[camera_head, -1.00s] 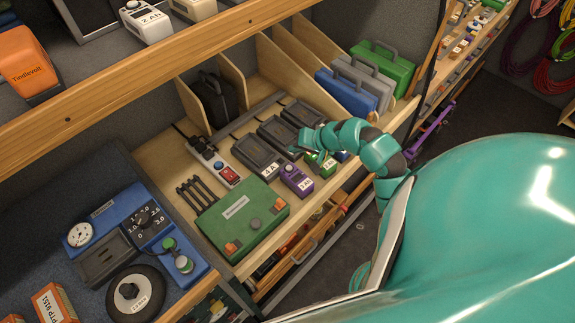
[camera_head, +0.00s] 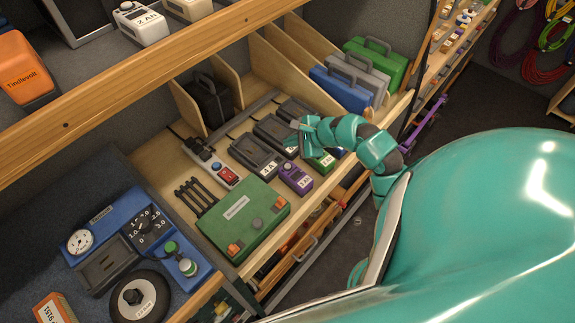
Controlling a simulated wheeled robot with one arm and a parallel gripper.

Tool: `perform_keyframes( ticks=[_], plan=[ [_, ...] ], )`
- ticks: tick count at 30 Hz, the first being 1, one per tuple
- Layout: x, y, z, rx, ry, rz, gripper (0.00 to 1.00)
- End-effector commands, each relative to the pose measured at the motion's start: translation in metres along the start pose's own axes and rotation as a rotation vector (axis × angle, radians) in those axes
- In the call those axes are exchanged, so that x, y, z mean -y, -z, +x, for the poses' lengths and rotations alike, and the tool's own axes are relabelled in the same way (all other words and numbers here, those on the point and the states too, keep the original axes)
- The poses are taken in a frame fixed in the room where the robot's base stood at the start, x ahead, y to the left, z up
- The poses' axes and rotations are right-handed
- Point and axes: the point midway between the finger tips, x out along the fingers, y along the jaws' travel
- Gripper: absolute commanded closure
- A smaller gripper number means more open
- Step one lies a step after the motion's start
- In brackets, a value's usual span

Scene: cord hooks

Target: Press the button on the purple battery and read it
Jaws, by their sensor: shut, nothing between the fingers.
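The purple battery (camera_head: 296,178) lies on the wooden shelf in front of the black chargers, with a white label and a blue button on its top. My gripper (camera_head: 296,126) is shut and empty. In the picture it is above and slightly right of the purple battery, over the chargers, and apart from the battery. A green battery (camera_head: 321,162) sits just right of the purple one, partly hidden by my arm. No readout is legible on the purple battery.
A green case (camera_head: 243,217) lies left of the purple battery. Black chargers (camera_head: 256,154) stand behind it. A power strip (camera_head: 213,164) lies to the left. Upright dividers hold blue, grey and green cases (camera_head: 375,62) at the back right. The upper shelf's wooden edge (camera_head: 150,75) crosses the upper left.

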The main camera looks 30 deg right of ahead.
Motion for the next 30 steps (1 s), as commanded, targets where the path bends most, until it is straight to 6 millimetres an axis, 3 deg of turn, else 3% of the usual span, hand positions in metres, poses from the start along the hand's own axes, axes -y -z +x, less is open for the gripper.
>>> perform_keyframes(
  ticks=[16, 30],
  plan=[
    [-0.004, 0.003, 0.005, 0.000, 0.000, 0.006, 1.00],
    [-0.029, 0.029, 0.040, -0.001, 0.001, 0.003, 1.00]
  ],
)
